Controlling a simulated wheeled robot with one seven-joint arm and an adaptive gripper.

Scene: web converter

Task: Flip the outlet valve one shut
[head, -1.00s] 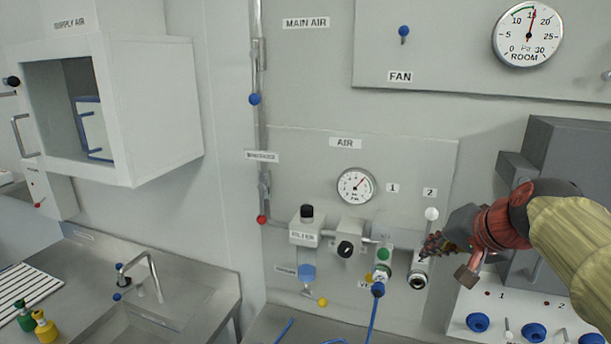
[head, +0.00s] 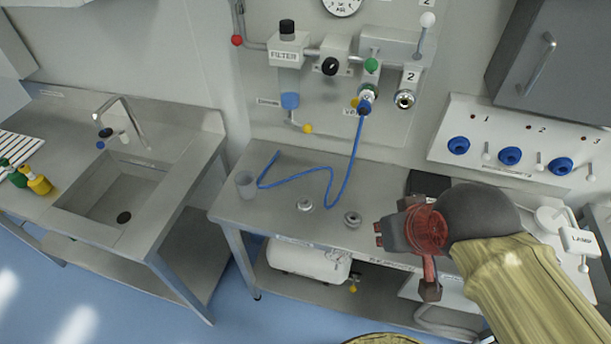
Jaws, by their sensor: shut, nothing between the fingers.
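In the head view, the green knob (head: 371,65) sits on the left outlet of the air panel, just above a fitting (head: 367,94) with a blue hose. The right outlet has a white-knobbed lever (head: 428,20) that stands up, with a bare round port (head: 405,99) below. The green knob sits lower than the white one; its lever is mostly hidden behind it. My gripper (head: 381,234) is shut and empty, over the right part of the steel bench, well below and apart from both outlets.
A control box with blue knobs (head: 510,156) is on the wall at right. A sink (head: 115,195) stands at left. A white tank (head: 308,262) is under the bench.

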